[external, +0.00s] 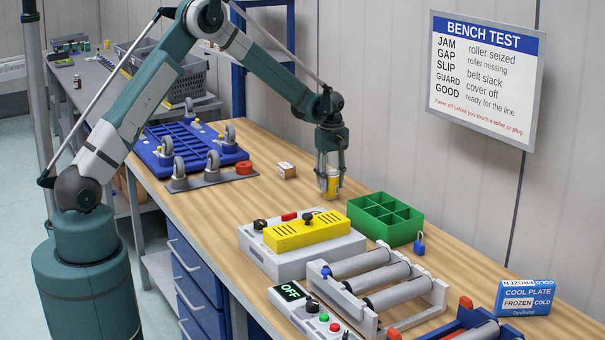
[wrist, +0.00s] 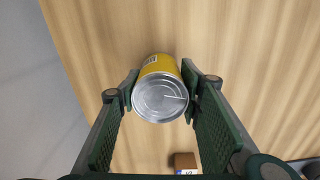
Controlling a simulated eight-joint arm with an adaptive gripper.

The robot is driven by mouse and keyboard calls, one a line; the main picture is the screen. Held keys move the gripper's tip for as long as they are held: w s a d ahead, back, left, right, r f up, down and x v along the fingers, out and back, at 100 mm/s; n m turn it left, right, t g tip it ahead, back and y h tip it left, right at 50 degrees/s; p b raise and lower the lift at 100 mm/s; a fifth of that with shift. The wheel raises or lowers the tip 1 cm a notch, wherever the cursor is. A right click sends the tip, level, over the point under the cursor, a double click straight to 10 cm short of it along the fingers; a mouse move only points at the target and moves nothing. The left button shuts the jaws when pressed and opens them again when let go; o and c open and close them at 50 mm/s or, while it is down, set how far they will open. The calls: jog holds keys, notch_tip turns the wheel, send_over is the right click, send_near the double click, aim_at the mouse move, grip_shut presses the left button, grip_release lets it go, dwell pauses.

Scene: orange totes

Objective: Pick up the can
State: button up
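The can (external: 331,185) is yellow with a silver metal lid. In the external view it is between the fingers at the far part of the wooden bench. In the wrist view the can (wrist: 160,95) shows its round lid and pull tab facing the camera. My gripper (external: 330,182) points down over it. In the wrist view my gripper (wrist: 161,88) has one green-padded finger against each side of the can and looks shut on it. I cannot tell whether the can's base touches the bench; its lower side is partly hidden.
A small box (external: 287,170) stands left of the can. A green divided bin (external: 386,234) and a yellow-topped grey unit (external: 305,233) are in front. A blue caster fixture (external: 196,145) lies to the left. The wall is close behind; bare wood surrounds the can.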

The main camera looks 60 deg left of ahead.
jog(key=shift+c, duration=1.4)
jog(key=shift+r, duration=0.15)
jog(key=shift+r, duration=4.85)
